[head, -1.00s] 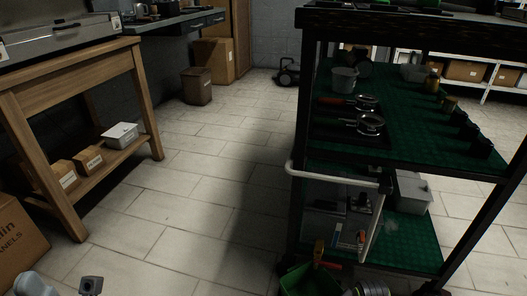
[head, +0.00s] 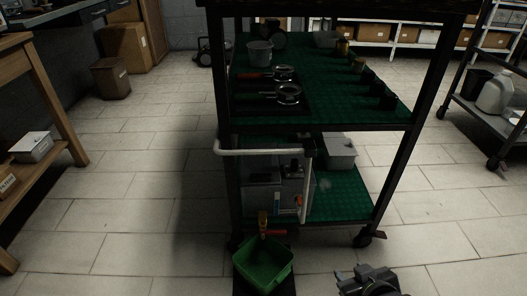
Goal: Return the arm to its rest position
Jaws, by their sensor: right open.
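My right gripper (head: 366,272) shows at the bottom edge, right of centre, as a dark grey body with its jaws pointing away from me. It is open, and I see nothing between its jaws. It appears in front of the floor, clear of the cart (head: 314,128) in the picture. The rest of my right arm is out of frame. My left gripper is not in view.
The cart has green shelves holding pans, a pot (head: 260,54) and bins. A green container (head: 263,266) is at its near foot. A wooden table (head: 50,100) stands left and a second cart (head: 470,112) right. The tiled floor left of the cart is open.

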